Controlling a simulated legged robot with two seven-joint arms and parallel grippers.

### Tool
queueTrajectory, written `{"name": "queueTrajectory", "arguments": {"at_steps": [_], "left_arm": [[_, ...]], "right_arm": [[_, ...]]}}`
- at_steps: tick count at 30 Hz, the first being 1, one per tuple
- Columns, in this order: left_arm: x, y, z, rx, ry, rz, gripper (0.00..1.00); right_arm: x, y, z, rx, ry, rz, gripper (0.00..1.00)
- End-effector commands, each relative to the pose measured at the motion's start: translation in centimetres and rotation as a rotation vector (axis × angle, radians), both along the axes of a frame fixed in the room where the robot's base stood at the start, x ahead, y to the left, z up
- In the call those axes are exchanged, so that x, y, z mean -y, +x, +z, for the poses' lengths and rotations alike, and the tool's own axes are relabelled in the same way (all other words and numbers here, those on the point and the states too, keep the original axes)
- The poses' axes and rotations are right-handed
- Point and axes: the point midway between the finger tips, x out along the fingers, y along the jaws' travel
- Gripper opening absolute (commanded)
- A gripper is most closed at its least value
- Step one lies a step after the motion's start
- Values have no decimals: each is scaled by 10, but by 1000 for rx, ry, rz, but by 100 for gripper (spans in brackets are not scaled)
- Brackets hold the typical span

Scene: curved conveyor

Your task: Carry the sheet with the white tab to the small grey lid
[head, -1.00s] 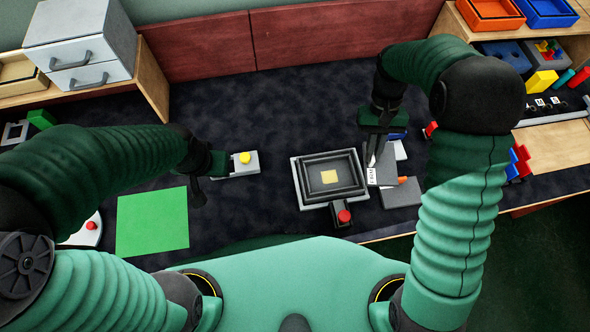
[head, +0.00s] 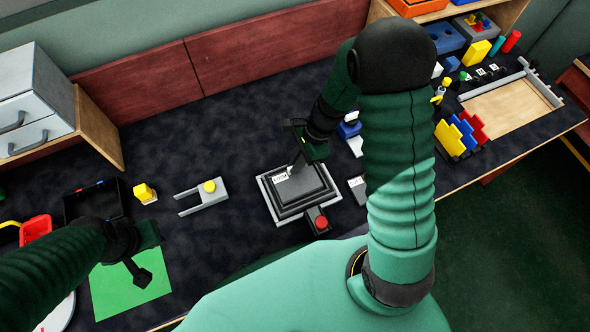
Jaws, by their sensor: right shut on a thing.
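The dark grey sheet with the white tab (head: 298,186) is over the stepped black frame (head: 277,207), which has a red knob (head: 321,222) at its front. My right gripper (head: 298,160) is shut on the sheet near its white tab. I cannot tell whether the sheet touches the frame. A small grey piece (head: 356,188) lies to the right, partly behind my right arm; I cannot tell which grey thing is the lid. My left gripper (head: 138,268) is over the green mat (head: 118,292), and its opening is unclear.
A grey forked piece with a yellow knob (head: 203,198) and a yellow block (head: 143,191) lie left of the frame. A black tray (head: 84,208) stands by my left arm. Colored upright pieces (head: 460,134) stand at right. The back middle of the table is clear.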

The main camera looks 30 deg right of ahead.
Motion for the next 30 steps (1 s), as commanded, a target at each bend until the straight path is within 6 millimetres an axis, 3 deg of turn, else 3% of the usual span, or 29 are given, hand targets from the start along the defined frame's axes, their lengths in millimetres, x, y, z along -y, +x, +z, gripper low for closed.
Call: {"name": "queueTrajectory", "arguments": {"at_steps": [3,9,10,14,22,26,30], "left_arm": [[0,0,-6,0,0,-1,0],[0,0,-6,0,0,-1,0],[0,0,-6,0,0,-1,0],[0,0,-6,0,0,-1,0],[0,0,-5,0,0,-1,0],[0,0,-3,0,0,-1,0],[0,0,4,0,0,-1,0]], "right_arm": [[1,-1,-23,-4,0,-2,0],[0,0,-27,-2,-4,1,0],[-1,0,-27,-2,-5,1,11],[-1,0,-27,-2,-4,2,28],[-1,0,-25,0,-2,2,30],[2,0,-17,2,-2,1,30],[13,1,12,6,-3,1,30]]}}
